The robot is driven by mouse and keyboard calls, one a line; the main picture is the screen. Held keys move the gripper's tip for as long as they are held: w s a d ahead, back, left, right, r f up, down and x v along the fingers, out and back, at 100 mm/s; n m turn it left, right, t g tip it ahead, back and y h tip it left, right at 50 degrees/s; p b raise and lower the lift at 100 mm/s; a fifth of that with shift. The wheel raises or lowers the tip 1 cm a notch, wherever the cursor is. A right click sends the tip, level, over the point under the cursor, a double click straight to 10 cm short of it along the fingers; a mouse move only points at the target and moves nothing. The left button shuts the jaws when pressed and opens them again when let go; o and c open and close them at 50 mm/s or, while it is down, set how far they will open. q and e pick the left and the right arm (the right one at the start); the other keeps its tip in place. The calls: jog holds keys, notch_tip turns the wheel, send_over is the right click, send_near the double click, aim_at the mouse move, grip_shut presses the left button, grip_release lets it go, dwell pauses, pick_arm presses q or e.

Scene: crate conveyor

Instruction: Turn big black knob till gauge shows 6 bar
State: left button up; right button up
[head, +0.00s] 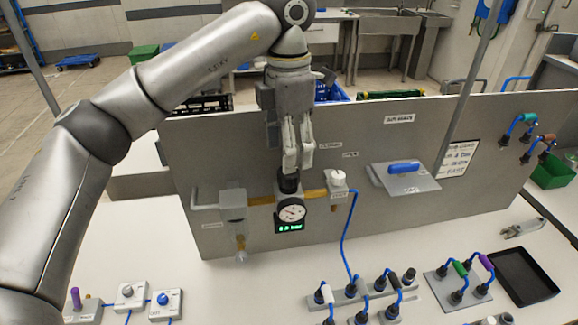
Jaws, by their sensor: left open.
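The big black knob (289,184) sits on top of the regulator on the grey upright panel. Below it is the round white gauge (291,212), with a small green digital readout (290,227) whose digits are too small to read surely. My left gripper (298,163) points down directly above the knob, with its fingertips close to the knob's top. It is open by a small gap and nothing shows between its fingers. Whether the fingertips touch the knob cannot be told. My right gripper is not in view.
A white valve knob (337,178) stands just right of the black knob, with a blue hose (347,235) below. A clear filter bowl (235,220) hangs to the left. A hinged plate with a blue handle (404,167) juts out at right. Hose blocks occupy the table's front right.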

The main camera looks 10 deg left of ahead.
aim_at(288, 177)
pick_arm(q)
notch_tip(288, 177, down, 4)
jog(key=shift+f+p, duration=0.15)
jog(key=shift+p, duration=0.4)
jog(key=shift+f, duration=0.6)
jog(key=c, duration=1)
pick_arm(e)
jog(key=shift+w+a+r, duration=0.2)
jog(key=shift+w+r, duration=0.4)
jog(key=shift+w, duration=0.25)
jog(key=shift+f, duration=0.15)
